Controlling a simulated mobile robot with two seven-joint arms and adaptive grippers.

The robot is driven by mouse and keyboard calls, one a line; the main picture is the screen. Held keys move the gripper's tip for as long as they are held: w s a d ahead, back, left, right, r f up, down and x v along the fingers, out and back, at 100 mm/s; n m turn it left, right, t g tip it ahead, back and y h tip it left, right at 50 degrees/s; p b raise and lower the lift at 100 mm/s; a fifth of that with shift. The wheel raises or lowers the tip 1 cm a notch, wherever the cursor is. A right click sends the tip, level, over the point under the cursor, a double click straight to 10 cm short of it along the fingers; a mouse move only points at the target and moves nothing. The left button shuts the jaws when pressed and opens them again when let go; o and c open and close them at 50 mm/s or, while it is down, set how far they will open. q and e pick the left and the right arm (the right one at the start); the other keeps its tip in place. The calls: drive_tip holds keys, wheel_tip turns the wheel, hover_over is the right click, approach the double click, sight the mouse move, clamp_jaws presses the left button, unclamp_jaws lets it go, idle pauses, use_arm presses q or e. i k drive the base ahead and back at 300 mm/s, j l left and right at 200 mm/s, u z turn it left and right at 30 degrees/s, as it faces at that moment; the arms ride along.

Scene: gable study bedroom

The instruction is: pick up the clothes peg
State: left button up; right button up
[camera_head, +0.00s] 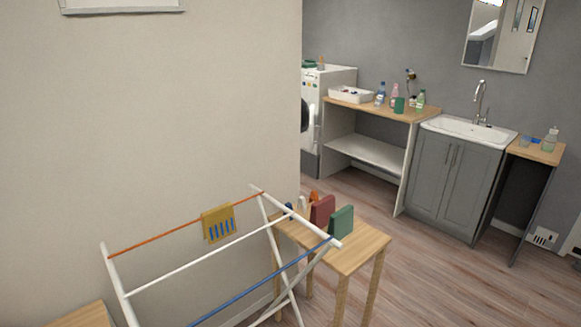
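I cannot make out a clothes peg for certain in the head view. A white folding drying rack (209,255) stands in the foreground, with one orange rail and one blue rail. A mustard cloth with blue stripes (217,220) hangs on its orange rail. Behind the rack's right end, a small wooden table (352,252) bears a dark red block-like item (322,211), a green one (341,222), and small orange (313,197), white (302,203) and dark blue (289,211) items, too small to identify. Neither of my grippers is in view.
A beige wall (180,120) rises directly behind the rack. A wooden surface (82,317) shows at bottom left. At the back stand a white machine (340,80), a counter with bottles (365,103) and a grey sink cabinet (450,175). The floor (450,285) at right is clear.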

sight(313, 195)
drive_tip(key=i+l+z, duration=0.4)
drive_tip(key=l, duration=0.15)
drive_tip(key=i+l+z, duration=1.15)
drive_tip(key=i, duration=0.15)
drive_tip(key=i+l, duration=0.1)
drive_tip(key=i, duration=0.7)
drive_tip(key=i+u, duration=0.15)
drive_tip(key=i, duration=0.65)
drive_tip(key=i+j+u, duration=0.1)
drive_tip(key=i+u, duration=0.2)
drive_tip(key=u, duration=0.15)
drive_tip(key=i+u, duration=0.3)
drive_tip(key=u, duration=0.2)
drive_tip(key=i+l+u, duration=0.15)
drive_tip(key=u, duration=0.3)
drive_tip(key=i+l+u, duration=0.3)
drive_tip(key=u, duration=0.15)
